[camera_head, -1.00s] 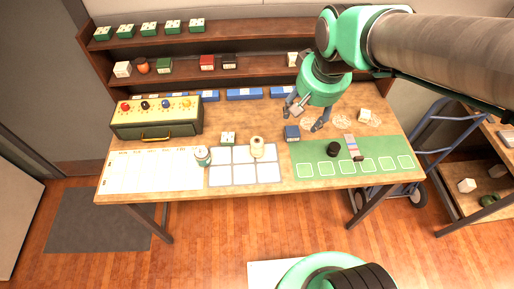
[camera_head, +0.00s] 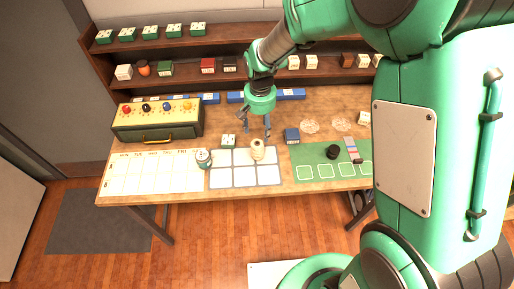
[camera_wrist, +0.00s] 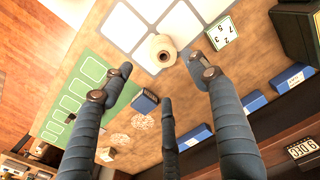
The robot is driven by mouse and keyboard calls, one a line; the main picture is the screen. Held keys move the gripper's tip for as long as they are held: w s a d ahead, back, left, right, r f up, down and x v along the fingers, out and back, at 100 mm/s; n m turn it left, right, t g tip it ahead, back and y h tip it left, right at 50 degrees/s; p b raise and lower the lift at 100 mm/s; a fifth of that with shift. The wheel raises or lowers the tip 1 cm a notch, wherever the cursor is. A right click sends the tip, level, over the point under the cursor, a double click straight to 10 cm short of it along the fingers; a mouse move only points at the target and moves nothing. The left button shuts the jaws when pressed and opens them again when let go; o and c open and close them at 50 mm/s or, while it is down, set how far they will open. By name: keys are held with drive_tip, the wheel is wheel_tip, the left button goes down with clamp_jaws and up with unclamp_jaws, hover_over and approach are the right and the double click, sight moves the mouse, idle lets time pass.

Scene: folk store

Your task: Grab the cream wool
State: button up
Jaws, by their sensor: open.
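The cream wool (camera_head: 257,149) is a pale spool standing upright on the white grid mat (camera_head: 232,176), at its top middle. It also shows in the wrist view (camera_wrist: 159,52), seen from above with its dark centre hole. My gripper (camera_head: 258,126) hangs just above and behind the wool, with its fingers spread. In the wrist view my gripper (camera_wrist: 163,82) has its fingers apart and nothing between them; the wool lies beyond the fingertips, not visibly touched.
A green and white block (camera_head: 228,140) stands left of the wool, a blue box (camera_head: 291,135) to its right. A black round thing (camera_head: 333,152) sits on the green mat (camera_head: 310,160). Shelves (camera_head: 180,75) rise behind.

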sight(257, 144)
drive_tip(key=shift+w+a+f, duration=0.1)
drive_tip(key=shift+a+f, duration=0.1)
drive_tip(key=shift+f, duration=0.3)
drive_tip(key=shift+w+a+f, duration=0.1)
drive_tip(key=shift+a+f, duration=0.1)
drive_tip(key=shift+f, duration=0.3)
drive_tip(key=shift+f+b, duration=0.55)
drive_tip(key=shift+f, duration=3.7)
drive_tip(key=shift+f+b, duration=0.55)
drive_tip(key=shift+f, duration=2.05)
drive_tip(key=c, duration=1)
